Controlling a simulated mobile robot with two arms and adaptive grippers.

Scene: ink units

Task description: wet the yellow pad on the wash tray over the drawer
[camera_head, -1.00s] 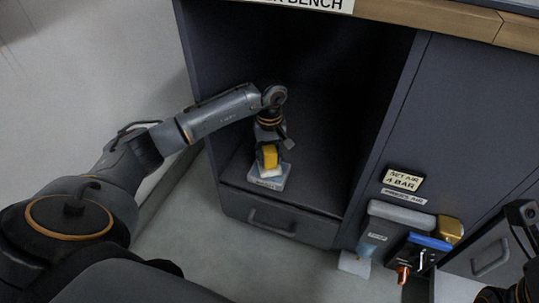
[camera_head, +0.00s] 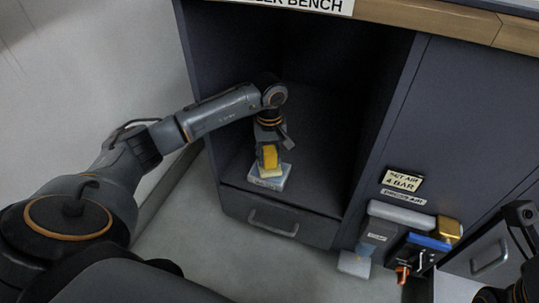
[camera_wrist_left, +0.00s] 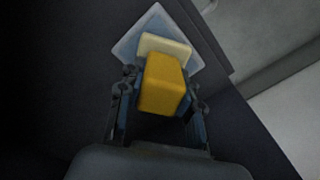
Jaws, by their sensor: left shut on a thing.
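The yellow pad (camera_head: 270,156) is an orange-yellow block with a paler yellow layer at its lower end; it also shows in the left wrist view (camera_wrist_left: 162,84). My left gripper (camera_head: 269,149) is shut on it, with one finger on each side of the block in the left wrist view (camera_wrist_left: 158,98). The wash tray (camera_head: 268,182) is a small pale blue-white tray on the floor of the dark bay, above the drawer (camera_head: 275,222). The pad's pale end is over the tray, at or very near its surface; I cannot tell whether they touch. The tray's middle is hidden.
To the right, a grey holder (camera_head: 402,214) on the cabinet front carries blue, orange and brass-coloured parts, below a "SET AIR 4 BAR" sign (camera_head: 402,180). Part of my right arm shows at the right edge.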

